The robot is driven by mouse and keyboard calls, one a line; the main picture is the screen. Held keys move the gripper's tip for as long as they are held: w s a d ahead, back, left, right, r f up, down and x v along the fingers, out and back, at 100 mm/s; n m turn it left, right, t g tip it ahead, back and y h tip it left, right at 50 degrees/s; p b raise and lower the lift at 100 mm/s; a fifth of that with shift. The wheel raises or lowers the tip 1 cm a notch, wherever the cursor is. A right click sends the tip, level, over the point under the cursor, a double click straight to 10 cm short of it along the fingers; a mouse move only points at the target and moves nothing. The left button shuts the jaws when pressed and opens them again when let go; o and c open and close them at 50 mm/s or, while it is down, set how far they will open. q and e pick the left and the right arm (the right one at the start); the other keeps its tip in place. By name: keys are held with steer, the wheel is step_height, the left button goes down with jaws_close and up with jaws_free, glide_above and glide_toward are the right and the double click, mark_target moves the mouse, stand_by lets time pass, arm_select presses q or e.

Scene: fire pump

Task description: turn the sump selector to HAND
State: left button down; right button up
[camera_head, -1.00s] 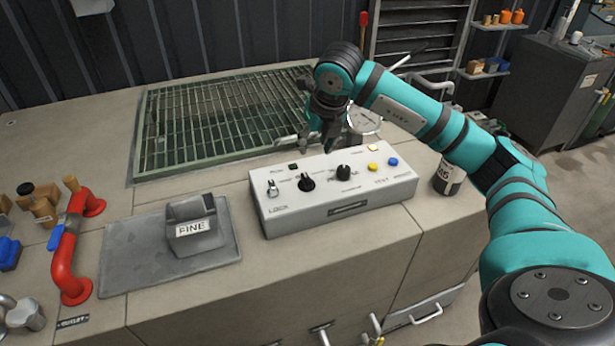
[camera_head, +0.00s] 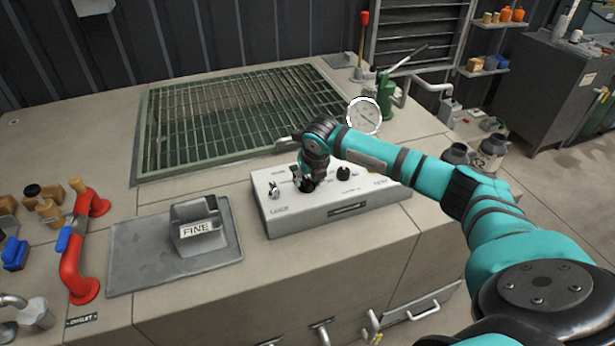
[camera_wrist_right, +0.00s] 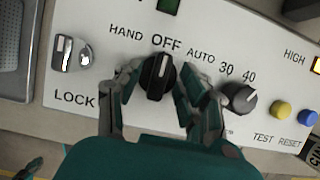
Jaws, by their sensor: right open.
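The sump selector is a black knob (camera_wrist_right: 157,76) on a white control panel (camera_head: 345,209). In the right wrist view its white pointer mark aims up towards OFF, with HAND printed to the left and AUTO to the right. My right gripper (camera_wrist_right: 152,98) is open, with one finger on each side of the selector's lower part. I cannot tell if the fingers touch it. In the head view the right gripper (camera_head: 308,183) is over the selector and mostly hides it. My left gripper is not in view.
Beside the selector are a LOCK key switch (camera_wrist_right: 71,53), a second black knob (camera_wrist_right: 239,97), and yellow (camera_wrist_right: 281,109) and blue (camera_wrist_right: 307,117) buttons. A block marked FINE (camera_head: 198,224) stands left of the panel. A green grate (camera_head: 215,122) lies behind.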

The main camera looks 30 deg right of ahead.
steer(key=shift+w+f, duration=0.1)
steer(key=shift+f, duration=0.2)
jaws_close()
